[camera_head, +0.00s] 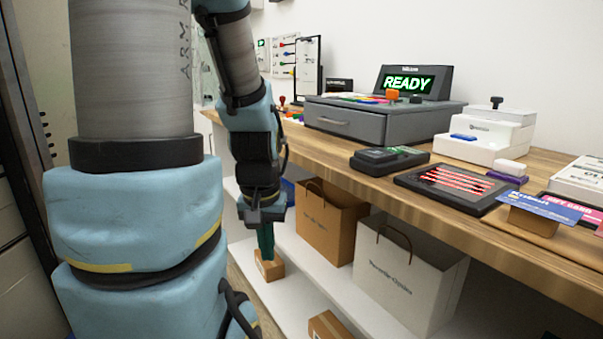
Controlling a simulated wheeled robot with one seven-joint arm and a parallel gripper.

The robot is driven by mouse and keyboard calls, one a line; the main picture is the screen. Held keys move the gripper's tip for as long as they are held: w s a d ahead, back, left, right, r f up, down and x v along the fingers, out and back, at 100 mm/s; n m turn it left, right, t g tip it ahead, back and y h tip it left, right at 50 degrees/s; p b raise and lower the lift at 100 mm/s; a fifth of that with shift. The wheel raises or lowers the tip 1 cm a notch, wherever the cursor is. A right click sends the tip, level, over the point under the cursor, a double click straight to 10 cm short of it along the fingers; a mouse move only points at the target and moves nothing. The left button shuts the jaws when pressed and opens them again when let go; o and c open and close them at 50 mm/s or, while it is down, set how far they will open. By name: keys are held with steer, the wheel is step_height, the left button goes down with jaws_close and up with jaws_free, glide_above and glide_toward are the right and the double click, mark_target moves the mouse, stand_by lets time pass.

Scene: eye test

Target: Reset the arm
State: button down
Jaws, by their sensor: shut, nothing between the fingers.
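My arm fills the left of the head view, with blue padded covers and grey links. It bends down so that my gripper (266,254) points downward in front of the wooden counter (470,215), lower than the counter top. The dark green fingers are together with nothing seen between them. In the picture their tips overlap a small brown box (270,268) on the white lower shelf (290,295). I cannot tell how far apart the tips and the box are.
On the counter stand a grey register (365,120) with a READY display (408,83), a card terminal (389,159), a dark tray with red pens (455,185) and white boxes (482,137). A brown bag (325,225) and a white bag (405,275) stand on the shelf beside my gripper.

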step_height(320, 180, up, 18)
steer(key=p, duration=1.5)
steer(key=shift+f, duration=0.1)
